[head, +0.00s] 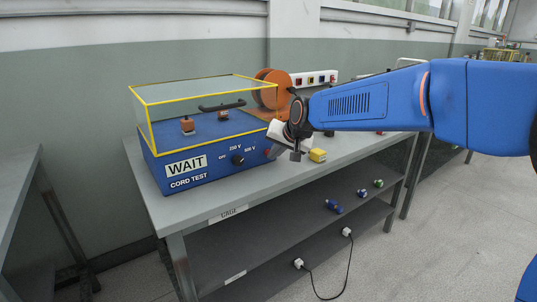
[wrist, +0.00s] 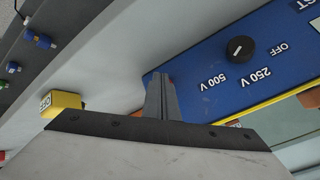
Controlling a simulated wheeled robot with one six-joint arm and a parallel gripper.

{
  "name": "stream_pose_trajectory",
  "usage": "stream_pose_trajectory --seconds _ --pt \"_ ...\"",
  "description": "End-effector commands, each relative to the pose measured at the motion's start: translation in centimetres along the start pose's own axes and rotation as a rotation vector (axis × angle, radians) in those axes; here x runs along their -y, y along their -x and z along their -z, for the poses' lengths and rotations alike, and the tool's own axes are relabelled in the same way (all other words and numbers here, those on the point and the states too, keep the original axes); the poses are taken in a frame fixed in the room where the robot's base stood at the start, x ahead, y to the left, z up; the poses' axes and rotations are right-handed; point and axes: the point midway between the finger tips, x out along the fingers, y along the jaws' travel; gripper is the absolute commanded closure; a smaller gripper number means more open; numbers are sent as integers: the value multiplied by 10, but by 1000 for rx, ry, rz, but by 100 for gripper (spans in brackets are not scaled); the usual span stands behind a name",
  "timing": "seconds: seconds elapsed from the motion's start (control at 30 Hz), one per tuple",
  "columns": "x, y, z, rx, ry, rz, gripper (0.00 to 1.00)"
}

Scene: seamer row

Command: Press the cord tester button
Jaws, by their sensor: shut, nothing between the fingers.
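The cord tester (head: 205,168) is a blue box on the bench with a clear, yellow-edged lid. Its front reads WAIT and CORD TEST, and it has a black knob (head: 238,160) marked OFF, 250 V and 500 V. A small red button (head: 268,152) shows at the right end of its front. My gripper (head: 296,156) is shut and empty, just right of that end. In the wrist view the shut fingers (wrist: 160,80) overlap the blue panel (wrist: 210,92); a red sliver beside them is mostly hidden. I cannot tell whether they touch.
A yellow block (head: 317,155) stands on the bench right of my gripper. An orange reel (head: 272,90) and a white socket strip (head: 314,78) are behind the tester. The lower shelf (head: 345,218) holds blue and green connectors and a black cord (head: 349,268). The floor at right is clear.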

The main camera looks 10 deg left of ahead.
Motion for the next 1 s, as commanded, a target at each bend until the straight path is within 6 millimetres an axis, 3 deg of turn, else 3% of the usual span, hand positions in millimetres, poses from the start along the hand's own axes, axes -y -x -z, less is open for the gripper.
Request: stream_pose_trajectory --seconds 1.0 --pt "-8 11 -8 0 0 0 100"
